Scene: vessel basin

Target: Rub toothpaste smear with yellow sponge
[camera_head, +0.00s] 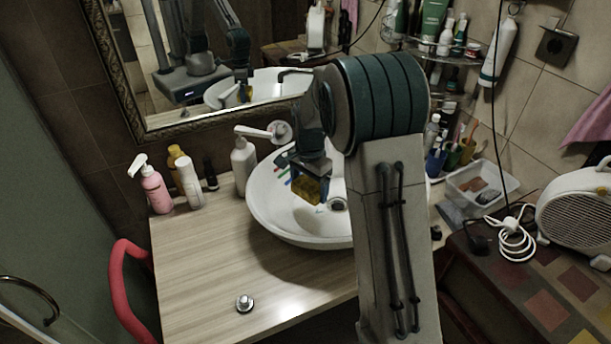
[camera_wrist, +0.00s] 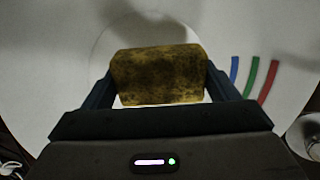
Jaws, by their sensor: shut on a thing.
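My gripper (camera_head: 309,178) is shut on the yellow sponge (camera_head: 308,191) and holds it inside the white basin (camera_head: 268,222). In the wrist view the sponge (camera_wrist: 158,75) is squeezed between the two fingers, dark yellow and speckled. The toothpaste smear (camera_head: 283,171) shows as short coloured stripes on the left inner wall of the basin, left of the sponge. In the wrist view the smear (camera_wrist: 252,78) is blue, green and red stripes to the right of the sponge, apart from it. I cannot tell whether the sponge touches the basin.
A pink pump bottle (camera_head: 154,187), a white bottle (camera_head: 189,182) and a grey-white soap dispenser (camera_head: 243,165) stand left of the basin. A clear plastic box (camera_head: 478,187) and a white heater (camera_head: 577,208) are at the right. The front left counter is mostly clear.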

